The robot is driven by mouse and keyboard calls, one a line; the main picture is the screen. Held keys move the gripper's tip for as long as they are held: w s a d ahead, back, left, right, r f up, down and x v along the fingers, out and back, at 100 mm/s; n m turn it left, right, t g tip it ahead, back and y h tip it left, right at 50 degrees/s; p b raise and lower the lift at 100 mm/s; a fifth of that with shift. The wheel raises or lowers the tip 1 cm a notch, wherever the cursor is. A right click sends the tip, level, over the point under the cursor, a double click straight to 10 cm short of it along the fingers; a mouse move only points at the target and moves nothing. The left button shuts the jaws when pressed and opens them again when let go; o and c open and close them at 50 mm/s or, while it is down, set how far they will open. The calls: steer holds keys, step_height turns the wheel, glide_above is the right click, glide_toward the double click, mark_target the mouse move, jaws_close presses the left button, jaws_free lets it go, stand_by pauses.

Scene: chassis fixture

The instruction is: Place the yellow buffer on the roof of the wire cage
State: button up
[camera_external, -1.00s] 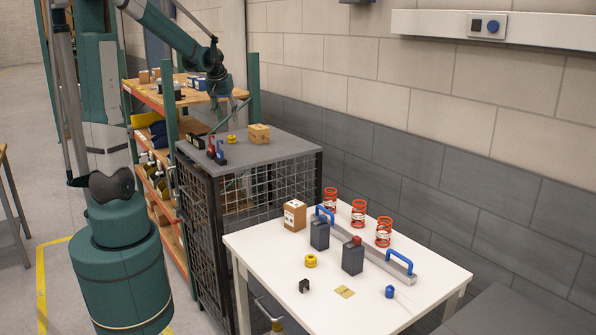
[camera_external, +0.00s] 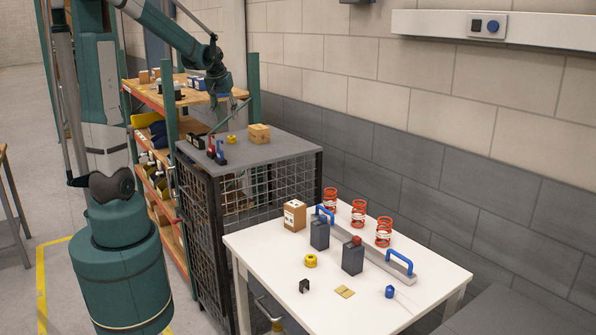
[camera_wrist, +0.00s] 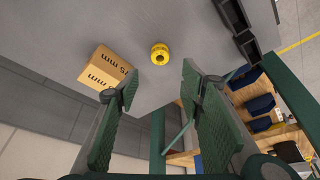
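A round yellow buffer (camera_external: 231,139) rests on the dark grey roof of the wire cage (camera_external: 270,153). In the wrist view this buffer (camera_wrist: 160,54) lies on the roof (camera_wrist: 195,25), beyond my fingertips and between their lines. A similar yellow ring-like part (camera_external: 310,260) stands on the white table. My gripper (camera_wrist: 158,85) is open and empty, with its two green fingers wide apart. In the external view my gripper hangs above the back of the cage, near the shelf, apart from the buffer; its fingers are too small there to make out well.
A cardboard box (camera_external: 259,133) sits on the roof right of the buffer. Red, blue and black parts (camera_external: 216,150) stand to its left. A stocked shelf (camera_external: 150,95) is behind the cage. The white table (camera_external: 265,243) holds springs, dark blocks and a blue-handled bar.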

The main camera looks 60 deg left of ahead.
steer(key=s+d+r+m+t+h, duration=0.1)
steer(key=s+d+r+m, duration=0.15)
steer(key=d, duration=0.95)
steer(key=s+d+r+m+t, duration=0.1)
steer(key=s+d+m, duration=0.15)
steer(key=d, duration=0.85)
steer(key=s+d+f+m+t+h, duration=0.1)
steer(key=s+d+m, duration=0.1)
steer(key=s+d, duration=0.4)
steer(key=s+d+f+m+t+h, duration=0.1)
steer(key=s+d, duration=0.5)
steer(key=d, duration=0.7)
steer(key=shift+s+d+f+m, duration=0.15)
steer(key=shift+s+f+m, duration=0.1)
steer(key=shift+f+m, duration=0.3)
steer(key=shift+f, duration=0.2)
